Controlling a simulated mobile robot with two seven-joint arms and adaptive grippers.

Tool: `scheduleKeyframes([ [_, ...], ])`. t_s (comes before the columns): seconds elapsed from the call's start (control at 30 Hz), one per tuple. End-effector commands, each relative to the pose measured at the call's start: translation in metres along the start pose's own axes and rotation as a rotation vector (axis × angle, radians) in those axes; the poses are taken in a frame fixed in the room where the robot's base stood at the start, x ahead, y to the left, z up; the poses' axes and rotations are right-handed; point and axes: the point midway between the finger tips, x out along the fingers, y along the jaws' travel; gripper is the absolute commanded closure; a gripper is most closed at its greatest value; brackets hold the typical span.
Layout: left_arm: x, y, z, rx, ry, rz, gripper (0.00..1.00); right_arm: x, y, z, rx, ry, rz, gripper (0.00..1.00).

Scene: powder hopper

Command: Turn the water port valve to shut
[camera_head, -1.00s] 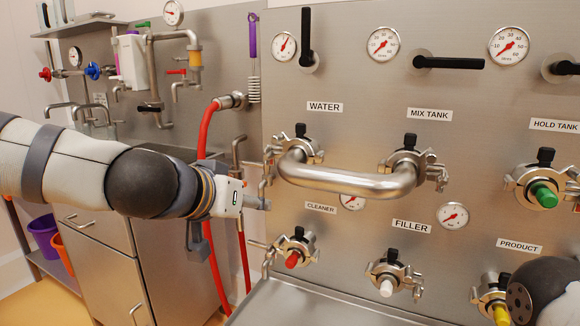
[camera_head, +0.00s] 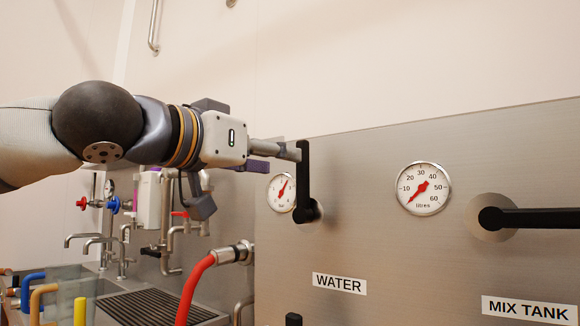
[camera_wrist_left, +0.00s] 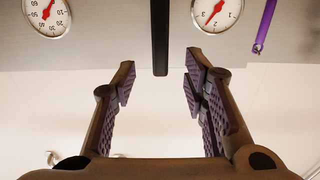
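The water port valve has a black lever handle (camera_head: 304,178) standing upright above the WATER label (camera_head: 339,284). My left gripper (camera_head: 285,150) reaches in from the left at the height of the lever's upper end. In the left wrist view my left gripper (camera_wrist_left: 158,82) is open. The lever (camera_wrist_left: 160,38) shows there between the two fingers' lines, its free end about level with the fingertips. Clear gaps show on both sides, and the fingers do not grip it. My right gripper is not in view.
A small gauge (camera_head: 282,192) sits left of the lever, and a larger gauge (camera_head: 424,188) to its right. The MIX TANK lever (camera_head: 530,217) lies horizontal. A red hose (camera_head: 196,288) and sink pipes are below my left arm. The wall above the panel is clear.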

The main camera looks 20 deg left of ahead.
Motion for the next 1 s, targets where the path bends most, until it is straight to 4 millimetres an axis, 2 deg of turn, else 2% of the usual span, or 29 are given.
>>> scheduleKeyframes([
  [0.03, 0.015, -0.003, 0.015, -0.008, -0.022, 0.000, 0.60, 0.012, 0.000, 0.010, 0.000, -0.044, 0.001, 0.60],
  [0.1, 0.027, -0.004, 0.020, -0.010, -0.028, 0.001, 0.60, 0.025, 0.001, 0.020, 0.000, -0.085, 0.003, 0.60],
  [0.33, 0.063, -0.003, 0.021, -0.010, -0.026, -0.001, 0.60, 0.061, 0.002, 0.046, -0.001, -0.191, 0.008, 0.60],
  [0.4, 0.060, 0.001, -0.001, 0.001, -0.005, -0.002, 0.60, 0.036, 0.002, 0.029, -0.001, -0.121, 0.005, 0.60],
  [0.53, 0.070, 0.003, -0.007, 0.002, 0.007, 0.001, 0.60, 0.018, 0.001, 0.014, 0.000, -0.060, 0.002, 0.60],
  [0.7, 0.083, 0.001, 0.001, -0.001, -0.002, 0.000, 0.60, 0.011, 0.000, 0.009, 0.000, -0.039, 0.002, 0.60],
  [0.97, 0.088, -0.001, 0.007, -0.003, -0.009, 0.001, 0.60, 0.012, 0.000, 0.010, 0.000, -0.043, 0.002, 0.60],
  [1.0, 0.088, -0.001, 0.007, -0.003, -0.009, 0.001, 0.67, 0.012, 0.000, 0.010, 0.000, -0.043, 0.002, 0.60],
])
